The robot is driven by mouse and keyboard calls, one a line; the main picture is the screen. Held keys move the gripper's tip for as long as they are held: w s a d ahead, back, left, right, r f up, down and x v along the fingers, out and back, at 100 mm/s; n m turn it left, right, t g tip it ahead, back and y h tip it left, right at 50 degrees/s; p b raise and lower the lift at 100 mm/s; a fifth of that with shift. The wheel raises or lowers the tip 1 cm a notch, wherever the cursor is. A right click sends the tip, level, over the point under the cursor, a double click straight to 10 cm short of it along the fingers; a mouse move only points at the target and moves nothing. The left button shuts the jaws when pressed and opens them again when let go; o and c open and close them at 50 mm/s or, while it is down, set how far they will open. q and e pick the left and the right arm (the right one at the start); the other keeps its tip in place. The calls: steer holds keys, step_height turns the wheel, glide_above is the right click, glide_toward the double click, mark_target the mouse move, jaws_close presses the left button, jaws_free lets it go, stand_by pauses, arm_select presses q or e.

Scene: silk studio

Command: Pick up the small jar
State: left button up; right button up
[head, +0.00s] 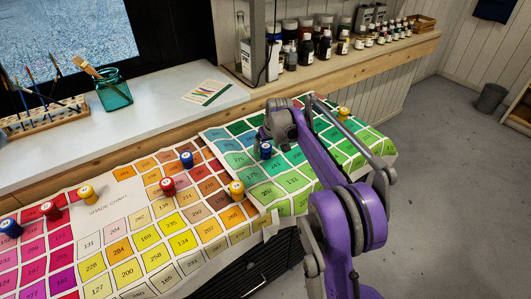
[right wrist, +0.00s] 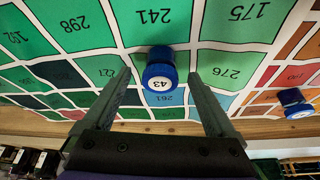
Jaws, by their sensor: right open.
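A small jar (head: 265,149) with a blue lid stands on the green part of the shade chart (head: 290,205). In the right wrist view the blue jar (right wrist: 160,72) shows the number 43 on its white top. My right gripper (head: 268,135) is right by this jar in the head view, its fingers largely hidden there. In the right wrist view my right gripper (right wrist: 159,74) is open and empty, with the jar appearing between its two fingertips, not gripped. I cannot tell the exact depth gap. My left gripper is not in view.
Other small jars stand on the charts: yellow (head: 343,113), blue (head: 187,159), red (head: 167,186) and yellow (head: 237,188), with several more at left. A teal glass jar (head: 114,93) with a brush stands on the sill. Bottles line the wooden shelf (head: 395,57).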

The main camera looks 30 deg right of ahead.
mark_target(267, 147)
steer(key=x, duration=0.3)
steer(key=shift+w+f, duration=0.1)
steer(key=shift+f, duration=0.05)
jaws_close()
stand_by(0.3)
